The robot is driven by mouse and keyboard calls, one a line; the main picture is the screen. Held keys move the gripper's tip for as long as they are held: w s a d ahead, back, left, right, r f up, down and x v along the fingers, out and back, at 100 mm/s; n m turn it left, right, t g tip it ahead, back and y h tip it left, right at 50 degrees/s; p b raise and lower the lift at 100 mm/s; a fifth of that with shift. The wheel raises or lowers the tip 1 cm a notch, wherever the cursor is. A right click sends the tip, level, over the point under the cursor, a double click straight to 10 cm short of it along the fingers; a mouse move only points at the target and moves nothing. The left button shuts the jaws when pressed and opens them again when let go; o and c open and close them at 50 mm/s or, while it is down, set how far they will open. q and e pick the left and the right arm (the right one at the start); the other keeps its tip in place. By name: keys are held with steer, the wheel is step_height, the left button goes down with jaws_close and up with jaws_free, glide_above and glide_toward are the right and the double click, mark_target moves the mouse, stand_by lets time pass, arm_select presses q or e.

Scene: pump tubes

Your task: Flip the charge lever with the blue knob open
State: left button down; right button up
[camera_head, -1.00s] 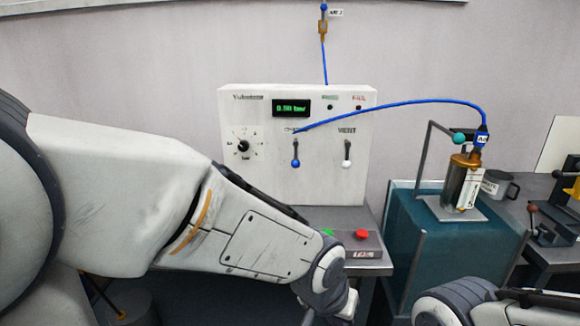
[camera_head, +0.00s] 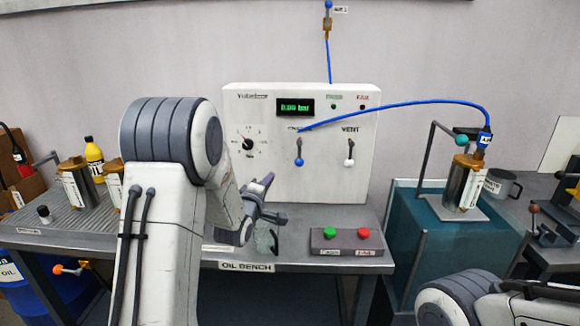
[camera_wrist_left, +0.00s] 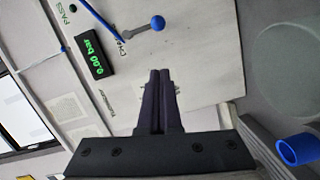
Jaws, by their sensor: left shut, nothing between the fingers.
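The charge lever with the blue knob (camera_head: 298,161) hangs down on the front of the white panel (camera_head: 330,185). In the left wrist view the blue knob (camera_wrist_left: 157,23) shows ahead of the fingertips, apart from them. My left gripper (camera_head: 266,181) is in front of the panel, left of and a little below the blue knob. Its fingers (camera_wrist_left: 158,75) are shut together and empty. The fingers hide part of the panel in the wrist view. My right arm (camera_head: 490,302) shows at the lower right; its gripper is out of view.
A second lever with a white knob (camera_head: 349,162) hangs to the right. The dial (camera_head: 248,144) is left of the blue lever. The display (camera_head: 295,107) reads 0.00 bar. A button box (camera_head: 345,246) sits on the bench. A blue hose (camera_head: 400,103) arches right.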

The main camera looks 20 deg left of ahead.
arm_select(q)
steer(key=p, duration=0.1)
glide_toward(299, 154)
steer(key=w+a+f, duration=0.2)
steer(key=w+a, duration=0.1)
steer(key=a, duration=0.2)
steer(key=shift+w+d+f, duration=0.25)
steer(key=shift+w+d, duration=0.45)
steer(key=shift+w+d+f, duration=0.3)
steer(key=shift+w+d, duration=0.35)
steer(key=shift+w, duration=0.1)
steer(key=shift+d, duration=0.15)
